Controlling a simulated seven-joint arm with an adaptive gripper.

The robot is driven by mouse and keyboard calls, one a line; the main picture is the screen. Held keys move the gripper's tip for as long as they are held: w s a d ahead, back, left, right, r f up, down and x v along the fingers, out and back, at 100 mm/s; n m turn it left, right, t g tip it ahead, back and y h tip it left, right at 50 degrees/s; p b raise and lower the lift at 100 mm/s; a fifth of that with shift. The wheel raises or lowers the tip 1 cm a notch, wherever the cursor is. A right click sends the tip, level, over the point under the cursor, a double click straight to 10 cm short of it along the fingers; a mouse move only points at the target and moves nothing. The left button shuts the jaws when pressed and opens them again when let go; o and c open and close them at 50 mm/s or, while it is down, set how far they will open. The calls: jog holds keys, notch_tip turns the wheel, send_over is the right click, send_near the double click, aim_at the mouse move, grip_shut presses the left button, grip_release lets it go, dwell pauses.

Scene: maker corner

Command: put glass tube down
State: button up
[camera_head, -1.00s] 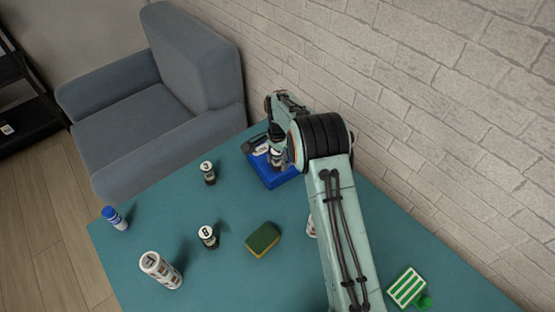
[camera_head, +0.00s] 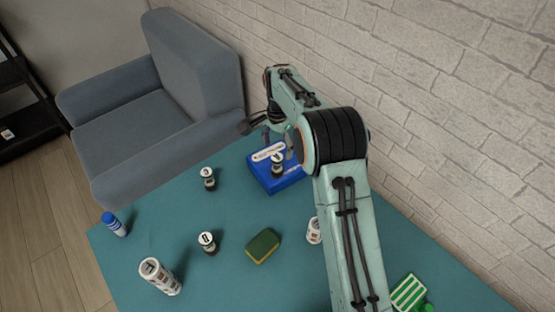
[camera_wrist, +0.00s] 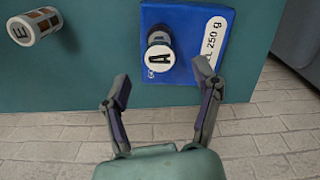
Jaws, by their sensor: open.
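In the head view, my gripper is above and behind the scale, partly hidden by my arm.
Similar dark tubes (camera_head: 208,180) (camera_head: 209,247) stand on the teal table (camera_head: 190,212). Also there are a sponge (camera_head: 262,246), white labelled cylinders (camera_head: 160,276) (camera_wrist: 34,27), a blue-capped bottle (camera_head: 114,224) and a green-striped item (camera_head: 408,292). A brick wall (camera_head: 440,130) borders the right.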

aim_at(278, 157)
jog(key=shift+r, duration=1.95)
jog(key=s+d+r+n, duration=0.2)
jog(key=s+d+r, duration=0.25)
jog(key=s, duration=0.25)
jog(key=s+d+r+n, duration=0.2)
jog(key=s+d+r, duration=0.2)
jog(key=s+r, duration=0.25)
jog(key=s+d+f+n, duration=0.2)
jog(key=s, duration=0.8)
jog(key=s+d+f+n, duration=0.2)
jog(key=s, duration=0.9)
jog(key=shift+s+y, duration=0.15)
jog(key=shift+y, duration=0.25)
jog(key=shift+o, duration=0.2)
